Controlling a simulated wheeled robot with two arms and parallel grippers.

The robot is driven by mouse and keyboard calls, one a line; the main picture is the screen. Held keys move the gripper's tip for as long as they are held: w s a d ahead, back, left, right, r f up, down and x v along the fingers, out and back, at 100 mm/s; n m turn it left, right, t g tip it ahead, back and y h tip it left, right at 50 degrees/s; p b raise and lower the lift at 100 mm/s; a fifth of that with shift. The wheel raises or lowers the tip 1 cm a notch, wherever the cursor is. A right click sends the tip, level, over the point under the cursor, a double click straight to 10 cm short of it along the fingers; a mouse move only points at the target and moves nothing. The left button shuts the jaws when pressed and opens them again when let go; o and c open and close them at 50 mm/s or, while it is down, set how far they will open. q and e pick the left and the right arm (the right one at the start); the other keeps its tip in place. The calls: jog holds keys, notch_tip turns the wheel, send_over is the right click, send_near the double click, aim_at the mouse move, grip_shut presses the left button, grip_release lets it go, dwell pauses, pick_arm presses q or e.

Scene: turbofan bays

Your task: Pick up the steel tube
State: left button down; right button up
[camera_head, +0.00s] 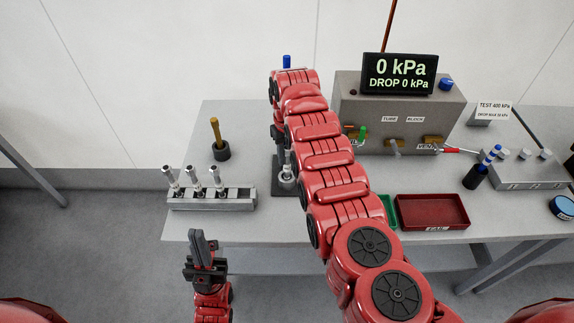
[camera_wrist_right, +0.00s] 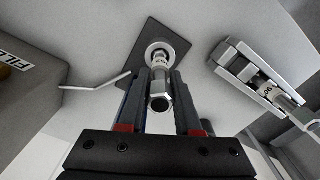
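A steel tube (camera_wrist_right: 160,93) stands upright in a round holder on a dark square plate (camera_wrist_right: 168,32) in the right wrist view. In the head view only the lower part of this fixture (camera_head: 287,172) shows, beside my right arm. My right gripper (camera_wrist_right: 161,80) is open, with one finger on each side of the tube and small gaps visible. In the head view my right arm mostly hides that gripper. Three more silver tube pieces (camera_head: 194,178) stand in a grey rack (camera_head: 212,203) at the left. My left gripper (camera_head: 203,246) is empty, in front of the table's front edge.
A grey test box (camera_head: 350,110) with a display reading 0 kPa (camera_head: 399,74) stands behind my right arm. A black cup with a brass-coloured tool (camera_head: 217,140) stands at the left back.

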grip_shut()
